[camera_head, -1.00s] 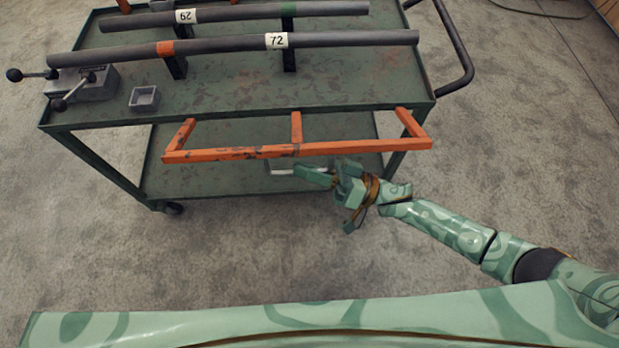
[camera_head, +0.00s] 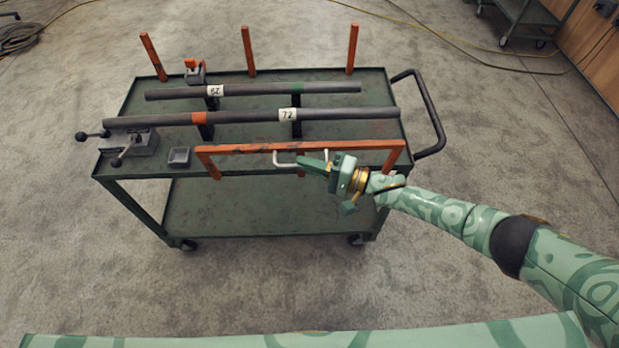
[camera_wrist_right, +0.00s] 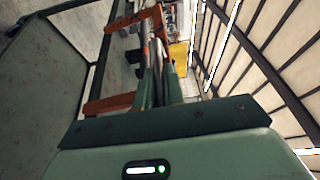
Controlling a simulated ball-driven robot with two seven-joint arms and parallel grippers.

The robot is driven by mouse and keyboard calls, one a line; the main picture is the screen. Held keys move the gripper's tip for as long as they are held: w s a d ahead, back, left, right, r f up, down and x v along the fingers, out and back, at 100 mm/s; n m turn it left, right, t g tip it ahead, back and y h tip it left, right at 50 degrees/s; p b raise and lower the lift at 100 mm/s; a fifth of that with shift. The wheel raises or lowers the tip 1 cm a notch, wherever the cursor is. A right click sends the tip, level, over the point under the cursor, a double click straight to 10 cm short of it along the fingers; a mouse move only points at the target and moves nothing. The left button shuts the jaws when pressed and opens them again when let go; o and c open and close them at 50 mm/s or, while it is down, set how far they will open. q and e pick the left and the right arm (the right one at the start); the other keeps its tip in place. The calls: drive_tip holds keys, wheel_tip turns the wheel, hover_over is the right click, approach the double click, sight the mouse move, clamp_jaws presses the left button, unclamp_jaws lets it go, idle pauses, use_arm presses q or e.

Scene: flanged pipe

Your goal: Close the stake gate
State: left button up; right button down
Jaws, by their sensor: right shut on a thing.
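The orange stake gate (camera_head: 240,149) is at the front long edge of the cart. Its top bar now sits above deck level, and short posts run down to the edge. It looks close to upright, but I cannot tell its exact angle. A pale metal handle (camera_head: 286,164) is on its near side. My right gripper (camera_head: 312,163) is at this handle, shut on it, with the arm coming from the right. My left gripper is not in view.
The green cart (camera_head: 340,75) carries two grey pipes, the nearer one (camera_head: 350,113) tagged 72. A clamp (camera_head: 132,142) with ball levers and a small tray (camera_head: 179,156) are at the left. Upright orange stakes (camera_head: 249,50) line the far edge. The floor in front is clear.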

sight(297, 150)
drive_tip(key=shift+w+r+b, duration=0.2)
drive_tip(key=shift+w, duration=0.4)
drive_tip(key=shift+w+r+b, duration=0.15)
drive_tip(key=shift+w, duration=0.4)
drive_tip(key=shift+w+r, duration=0.1)
drive_tip(key=shift+w, duration=0.05)
drive_tip(key=shift+r, duration=0.1)
drive_tip(key=c, duration=1.5)
unclamp_jaws()
drive_tip(key=shift+w, duration=0.15)
drive_tip(key=p+v, duration=0.1)
drive_tip(key=v, duration=1.5)
drive_tip(key=shift+d, duration=0.2)
